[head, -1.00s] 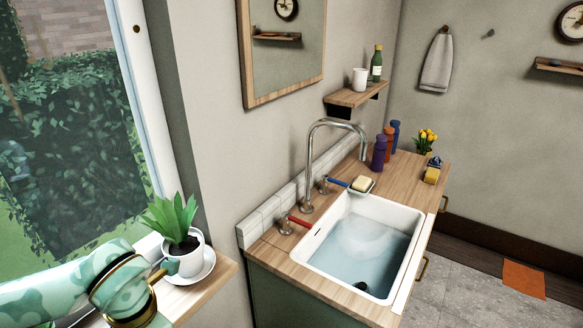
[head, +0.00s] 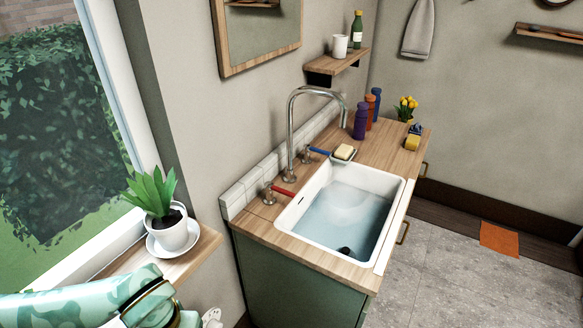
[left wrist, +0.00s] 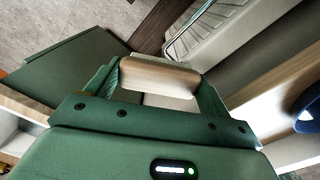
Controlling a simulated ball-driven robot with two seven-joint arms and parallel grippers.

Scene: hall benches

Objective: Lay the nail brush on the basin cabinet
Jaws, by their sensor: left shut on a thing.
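The basin cabinet has green sides and a wooden top (head: 390,162) with a white sink (head: 311,229) holding water; it stands mid-picture in the head view. In the left wrist view, a pale wooden bar, which I take for the nail brush (left wrist: 158,76), spans the fingers of my left gripper (left wrist: 160,92). In the head view only my left arm shows, at the lower left, away from the cabinet; the gripper and brush are out of that picture. My right gripper is in neither view.
Soap on a dish (head: 344,153), several bottles (head: 361,120), yellow flowers (head: 406,107) and a yellow-and-blue item (head: 413,139) stand on the top. A tap (head: 292,140) arches over the sink. A potted plant (head: 163,206) stands on the sill. Bare wood lies right of the soap.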

